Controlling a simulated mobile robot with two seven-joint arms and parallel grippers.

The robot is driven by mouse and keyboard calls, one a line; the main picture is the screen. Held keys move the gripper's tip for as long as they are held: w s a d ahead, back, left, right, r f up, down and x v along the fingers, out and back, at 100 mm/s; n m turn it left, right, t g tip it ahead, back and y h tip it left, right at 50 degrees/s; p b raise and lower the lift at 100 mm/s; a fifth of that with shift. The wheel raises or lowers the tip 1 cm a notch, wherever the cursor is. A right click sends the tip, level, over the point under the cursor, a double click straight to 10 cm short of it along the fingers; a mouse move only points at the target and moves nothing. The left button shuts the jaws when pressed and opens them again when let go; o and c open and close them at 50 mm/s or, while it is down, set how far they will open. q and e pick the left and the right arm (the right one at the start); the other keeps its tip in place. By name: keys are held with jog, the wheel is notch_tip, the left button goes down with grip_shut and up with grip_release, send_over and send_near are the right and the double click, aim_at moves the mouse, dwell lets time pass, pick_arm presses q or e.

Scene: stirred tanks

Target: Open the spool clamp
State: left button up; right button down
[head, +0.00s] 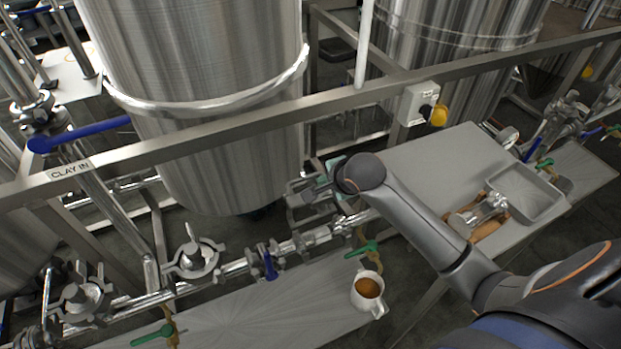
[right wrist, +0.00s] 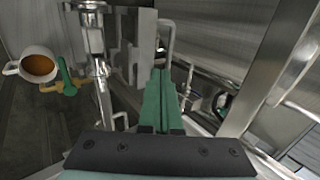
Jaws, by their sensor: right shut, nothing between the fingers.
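My right gripper (head: 322,182) is at the middle of the head view, beside the steel pipe line under the big tank. Its green fingers (right wrist: 161,98) are shut together and empty in the right wrist view. Just left of them there stands a grey metal block (right wrist: 130,45) and a steel pipe with fittings (right wrist: 97,50). The pipe line's joint (head: 318,237) lies just below the gripper in the head view. I cannot tell for certain which fitting is the spool clamp, or whether it is open. My left gripper is not in view.
A white cup with brown liquid (head: 368,288) stands on the lower grey tray, near a green valve handle (head: 362,249). It also shows in the right wrist view (right wrist: 37,66). A grey table (head: 425,165) at right bears metal parts. A steel rail crosses behind the gripper.

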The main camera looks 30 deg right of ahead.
jog(key=x, duration=0.8)
jog(key=shift+w+r+b, duration=0.1)
jog(key=shift+w+b, duration=0.25)
jog(key=shift+w, duration=0.05)
jog(key=shift+w+f, duration=0.4)
jog(key=shift+w, duration=0.4)
